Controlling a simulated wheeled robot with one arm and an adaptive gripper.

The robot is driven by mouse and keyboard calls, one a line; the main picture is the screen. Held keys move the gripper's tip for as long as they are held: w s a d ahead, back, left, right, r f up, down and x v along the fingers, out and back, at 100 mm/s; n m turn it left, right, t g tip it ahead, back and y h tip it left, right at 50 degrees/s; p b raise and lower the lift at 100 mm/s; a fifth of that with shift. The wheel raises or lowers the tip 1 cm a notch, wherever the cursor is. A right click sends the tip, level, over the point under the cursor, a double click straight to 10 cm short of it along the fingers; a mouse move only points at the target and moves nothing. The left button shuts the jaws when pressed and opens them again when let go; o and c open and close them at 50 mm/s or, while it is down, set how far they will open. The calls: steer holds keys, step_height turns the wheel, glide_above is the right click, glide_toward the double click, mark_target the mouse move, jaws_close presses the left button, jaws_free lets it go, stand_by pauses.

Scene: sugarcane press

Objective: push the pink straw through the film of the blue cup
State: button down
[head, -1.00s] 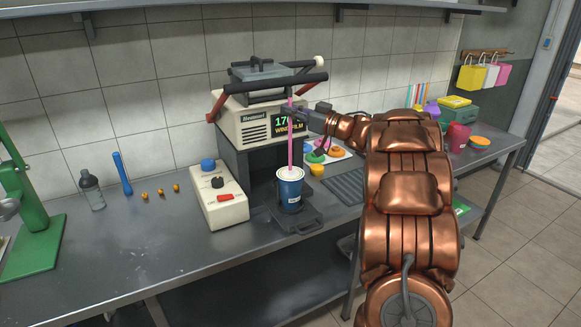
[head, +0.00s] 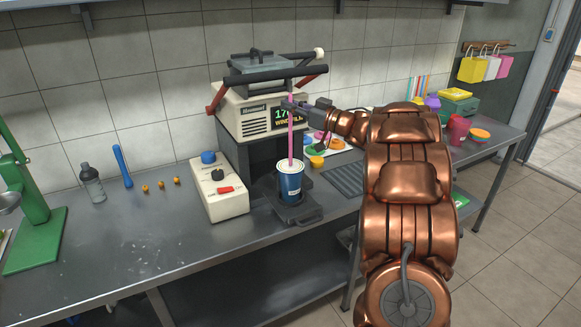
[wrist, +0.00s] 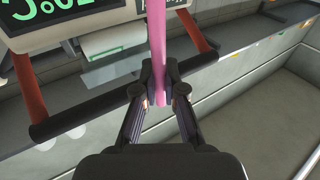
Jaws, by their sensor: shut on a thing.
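The blue cup (head: 290,184) with a white film top (head: 290,166) stands upright on the dark tray of the sealing machine. The pink straw (head: 290,140) stands nearly vertical, its lower end at the cup's top. I cannot tell whether its tip only touches the film or is in it. My gripper (head: 290,105) is shut on the straw's upper part, above the cup. In the wrist view the straw (wrist: 158,45) runs between the two fingertips of my gripper (wrist: 160,92). The cup is not visible there.
The sealing machine (head: 240,118) with black bars and red arms stands close behind the straw. A white control box (head: 218,190) is at its left. A green press (head: 35,240) stands far left. Small colored items and a purple pot (head: 432,103) lie to the right.

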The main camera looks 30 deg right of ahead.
mark_target(291, 142)
steer(key=shift+f, duration=0.95)
steer(key=shift+f+b, duration=1.65)
steer(key=shift+f, duration=3.25)
steer(key=c, duration=1.2)
jaws_free()
